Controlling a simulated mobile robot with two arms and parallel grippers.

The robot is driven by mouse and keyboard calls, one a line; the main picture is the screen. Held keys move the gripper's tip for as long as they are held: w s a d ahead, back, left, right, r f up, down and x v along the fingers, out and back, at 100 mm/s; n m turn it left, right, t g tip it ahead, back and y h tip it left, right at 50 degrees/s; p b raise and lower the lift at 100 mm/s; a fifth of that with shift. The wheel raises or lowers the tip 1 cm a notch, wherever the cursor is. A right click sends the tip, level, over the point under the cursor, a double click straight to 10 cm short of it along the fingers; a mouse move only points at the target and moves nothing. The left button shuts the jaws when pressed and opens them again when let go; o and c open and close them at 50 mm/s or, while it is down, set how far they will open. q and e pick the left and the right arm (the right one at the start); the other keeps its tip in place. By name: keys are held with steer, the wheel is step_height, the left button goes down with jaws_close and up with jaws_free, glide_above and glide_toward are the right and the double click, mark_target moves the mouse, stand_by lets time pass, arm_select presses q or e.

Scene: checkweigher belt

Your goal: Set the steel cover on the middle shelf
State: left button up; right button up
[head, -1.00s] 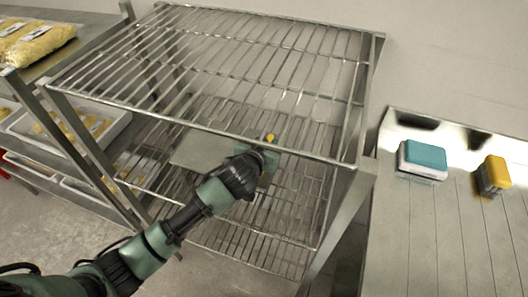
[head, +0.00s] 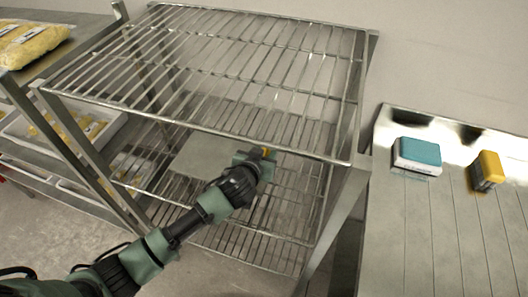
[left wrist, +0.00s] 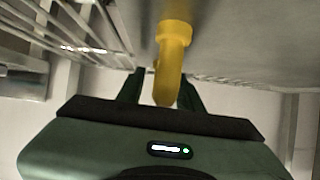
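The steel cover (head: 205,157) is a flat grey plate with a yellow handle (head: 267,152). In the head view it is inside the wire rack, below the top shelf (head: 215,115), seen partly through its wires. My left gripper (head: 256,163) reaches in from the front and is shut on the handle. In the left wrist view the yellow handle (left wrist: 170,60) stands between the two fingers, and the cover's grey face (left wrist: 245,35) fills the upper right. I cannot tell whether the cover touches the middle shelf. My right gripper is not in view.
The rack's front right post (head: 340,215) stands close to my left arm. At right, a belt table (head: 420,235) carries a teal-and-white block (head: 417,153) and a yellow-and-grey block (head: 486,171). At left, another shelf unit holds yellow bags (head: 32,42) and white trays.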

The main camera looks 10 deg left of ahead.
arm_select(q)
steer(key=shift+s, duration=0.1)
steer(key=b+v, duration=0.1)
steer(key=v, duration=1.1)
